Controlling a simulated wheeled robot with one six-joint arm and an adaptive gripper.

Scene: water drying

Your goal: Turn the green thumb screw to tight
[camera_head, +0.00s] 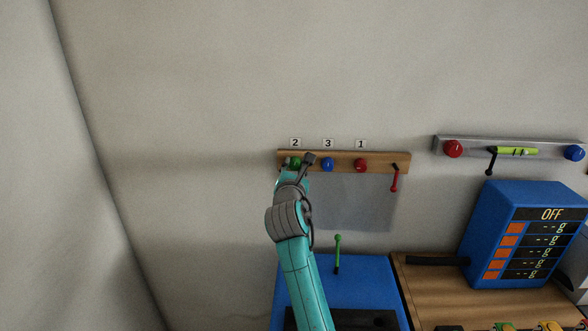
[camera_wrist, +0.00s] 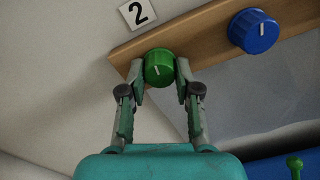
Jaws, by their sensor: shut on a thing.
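The green thumb screw (camera_wrist: 158,68) is a round ribbed knob with a white mark, on a wooden rail (camera_wrist: 200,32) under the label 2 (camera_wrist: 138,13). In the wrist view its white mark is close to upright in the picture. My gripper (camera_wrist: 160,78) has one finger on each side of the knob and is shut on it. In the head view the green screw (camera_head: 296,162) shows only in part behind my gripper (camera_head: 298,165), at the left end of the rail (camera_head: 343,158).
A blue knob (camera_head: 328,164) under label 3 and a red knob (camera_head: 361,165) under label 1 sit to the right on the rail. A red-handled lever (camera_head: 394,180) hangs at its right end. A blue box with a green lever (camera_head: 337,252) stands below.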

